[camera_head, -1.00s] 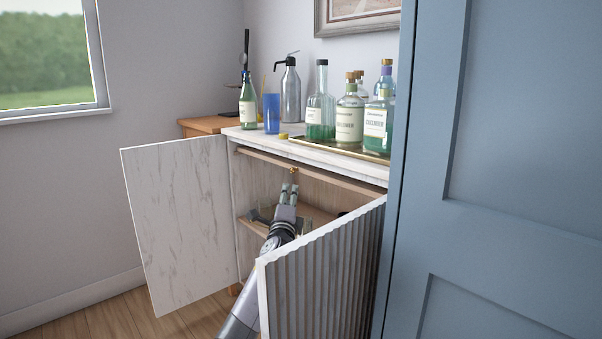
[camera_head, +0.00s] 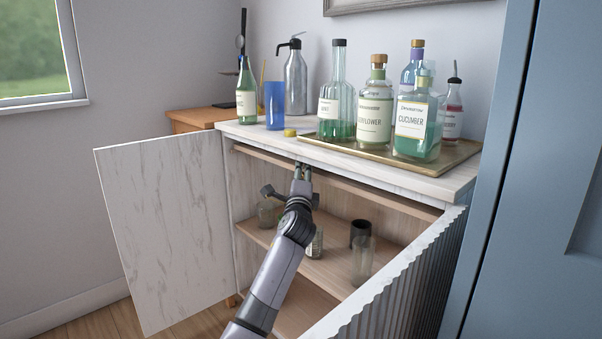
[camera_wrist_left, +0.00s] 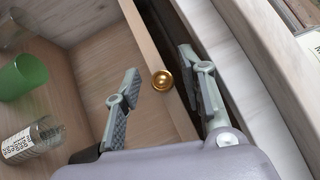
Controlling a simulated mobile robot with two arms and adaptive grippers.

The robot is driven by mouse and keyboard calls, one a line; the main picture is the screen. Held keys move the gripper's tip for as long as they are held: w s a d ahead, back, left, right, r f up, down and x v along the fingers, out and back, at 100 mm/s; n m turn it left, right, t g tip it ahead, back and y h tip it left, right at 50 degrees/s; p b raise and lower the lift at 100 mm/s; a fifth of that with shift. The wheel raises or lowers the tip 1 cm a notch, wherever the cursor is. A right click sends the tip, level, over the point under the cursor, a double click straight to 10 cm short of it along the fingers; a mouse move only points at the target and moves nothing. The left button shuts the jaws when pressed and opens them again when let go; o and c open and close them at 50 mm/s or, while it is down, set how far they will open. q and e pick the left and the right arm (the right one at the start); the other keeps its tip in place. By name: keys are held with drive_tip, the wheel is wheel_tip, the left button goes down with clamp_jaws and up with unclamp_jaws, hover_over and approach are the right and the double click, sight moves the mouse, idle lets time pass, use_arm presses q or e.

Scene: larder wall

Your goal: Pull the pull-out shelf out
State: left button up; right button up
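The pull-out shelf (camera_head: 385,194) is a thin wooden board just under the white marbled top of the open cabinet. It looks pushed in. Its front edge (camera_wrist_left: 147,47) runs steeply down the left wrist view, with a round brass knob (camera_wrist_left: 162,79) on it. My left gripper (camera_head: 303,172) is at this front edge and hides the knob in the head view. In the left wrist view my left gripper (camera_wrist_left: 160,64) is open, with the knob between its fingers and a gap on each side. My right gripper is not in view.
The left door (camera_head: 172,225) and fluted right door (camera_head: 400,295) stand open. Jars and a dark-topped glass (camera_head: 361,262) stand on the lower shelf. Bottles and a brass tray (camera_head: 455,158) stand on the cabinet top. A blue tall cabinet (camera_head: 540,200) is at right.

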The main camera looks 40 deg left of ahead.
use_arm(q)
drive_tip(key=shift+r, duration=0.15)
drive_tip(key=shift+c, duration=0.3)
clamp_jaws()
idle(0.5)
